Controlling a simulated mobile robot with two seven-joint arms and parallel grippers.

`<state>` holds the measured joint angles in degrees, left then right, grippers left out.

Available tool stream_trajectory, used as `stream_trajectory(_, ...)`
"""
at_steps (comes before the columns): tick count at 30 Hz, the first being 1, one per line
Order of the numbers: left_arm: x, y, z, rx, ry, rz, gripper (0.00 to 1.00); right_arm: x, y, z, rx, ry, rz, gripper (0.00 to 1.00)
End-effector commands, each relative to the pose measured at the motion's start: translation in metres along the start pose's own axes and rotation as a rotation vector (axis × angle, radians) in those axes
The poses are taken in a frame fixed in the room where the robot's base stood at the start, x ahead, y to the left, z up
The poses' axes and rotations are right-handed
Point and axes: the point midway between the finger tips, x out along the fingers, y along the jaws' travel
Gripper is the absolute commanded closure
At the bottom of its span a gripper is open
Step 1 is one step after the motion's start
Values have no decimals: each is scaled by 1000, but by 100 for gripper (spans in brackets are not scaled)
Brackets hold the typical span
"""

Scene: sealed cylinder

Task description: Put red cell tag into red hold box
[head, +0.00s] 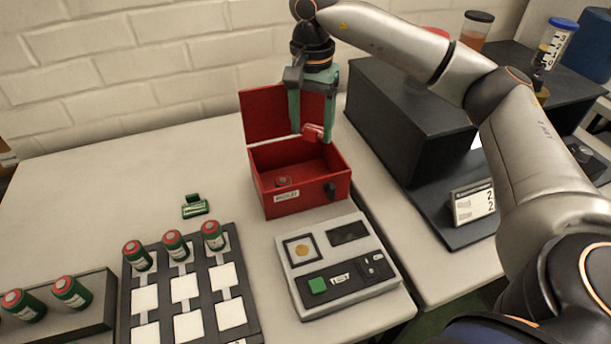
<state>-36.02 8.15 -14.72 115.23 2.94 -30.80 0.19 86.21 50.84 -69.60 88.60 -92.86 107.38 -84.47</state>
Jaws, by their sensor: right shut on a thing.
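The red hold box (300,199) stands open near the middle of the table, its lid tilted up at the back. My right gripper (312,128) reaches down above the box and is shut on a small red tag (315,133). The tag hangs above the box opening, apart from the box floor. A small dark red item (283,181) lies inside the box at the front left. My left gripper does not show.
A dark rack (187,290) with several green cells (175,245) stands at the left front. A grey device (337,265) sits in front of the box. A black machine (405,115) stands right of it. The table's back left is clear.

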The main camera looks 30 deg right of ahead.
Motion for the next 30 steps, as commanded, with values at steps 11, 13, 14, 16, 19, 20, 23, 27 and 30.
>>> stream_trajectory(11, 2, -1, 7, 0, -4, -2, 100, 75, 0, 0, -1, 1, 0, 86)
stream_trajectory(13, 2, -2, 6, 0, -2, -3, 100, 79, 0, 0, -1, 1, 0, 86)
stream_trajectory(14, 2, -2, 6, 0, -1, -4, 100, 81, 0, 0, -1, 0, 0, 86)
stream_trajectory(16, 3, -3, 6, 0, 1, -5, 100, 92, 0, 0, -1, 0, 2, 86)
stream_trajectory(19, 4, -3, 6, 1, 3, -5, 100, 110, 1, 0, -1, 1, 2, 86)
stream_trajectory(20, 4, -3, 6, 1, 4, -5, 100, 114, 0, 0, -1, 0, 2, 86)
stream_trajectory(23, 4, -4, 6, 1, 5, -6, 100, 126, 0, 0, -1, 0, 1, 86)
stream_trajectory(27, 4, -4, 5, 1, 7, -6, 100, 129, 0, 0, -1, 1, -2, 86)
stream_trajectory(30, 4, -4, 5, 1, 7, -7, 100, 128, 0, 0, -1, 1, -2, 86)
